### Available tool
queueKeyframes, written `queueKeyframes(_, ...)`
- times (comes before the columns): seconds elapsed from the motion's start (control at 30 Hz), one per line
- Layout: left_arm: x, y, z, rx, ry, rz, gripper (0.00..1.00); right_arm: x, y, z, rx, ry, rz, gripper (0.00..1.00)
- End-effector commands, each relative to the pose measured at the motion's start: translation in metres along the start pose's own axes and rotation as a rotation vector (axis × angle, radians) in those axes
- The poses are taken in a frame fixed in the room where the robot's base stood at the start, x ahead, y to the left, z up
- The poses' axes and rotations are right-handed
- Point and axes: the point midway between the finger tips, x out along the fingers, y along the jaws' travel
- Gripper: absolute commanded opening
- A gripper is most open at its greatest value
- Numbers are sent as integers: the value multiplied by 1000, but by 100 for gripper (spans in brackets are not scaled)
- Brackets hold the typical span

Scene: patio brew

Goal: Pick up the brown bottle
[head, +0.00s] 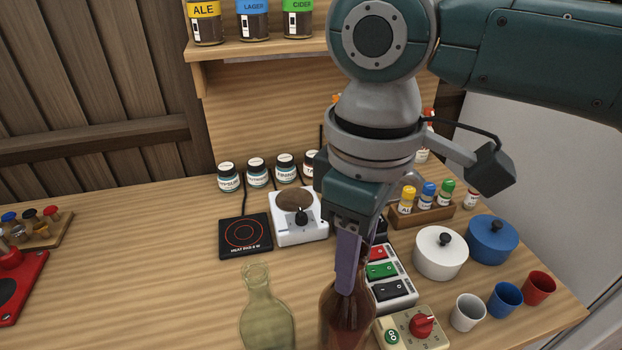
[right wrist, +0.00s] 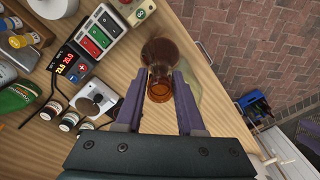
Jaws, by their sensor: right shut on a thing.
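The brown bottle (head: 345,318) stands upright at the front edge of the head view, its base cut off by the frame. My right gripper (head: 350,265) comes down from above with its purple fingers at the bottle's neck. In the right wrist view the brown bottle (right wrist: 158,82) shows mouth-on between the two fingertips (right wrist: 159,85), which are shut on it. I cannot tell whether its base touches the table.
A pale green bottle (head: 267,318) stands close by on the left. A switch box (head: 390,285) and a timer with a red knob (head: 415,330) are close on the right. Pots (head: 441,255) and cups (head: 468,312) stand further right. The table's left middle (head: 140,270) is clear.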

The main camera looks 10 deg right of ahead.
Motion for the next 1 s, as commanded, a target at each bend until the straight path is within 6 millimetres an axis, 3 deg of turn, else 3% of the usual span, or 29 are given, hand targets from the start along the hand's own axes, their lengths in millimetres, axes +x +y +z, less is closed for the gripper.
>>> queueKeyframes(0.37,-1,-2,0,6,-1,-5,50,-36,1,-2,0,7,2,0)
queueKeyframes(1.0,2,-2,1,9,-1,-7,50,-116,1,-2,-1,7,3,0)
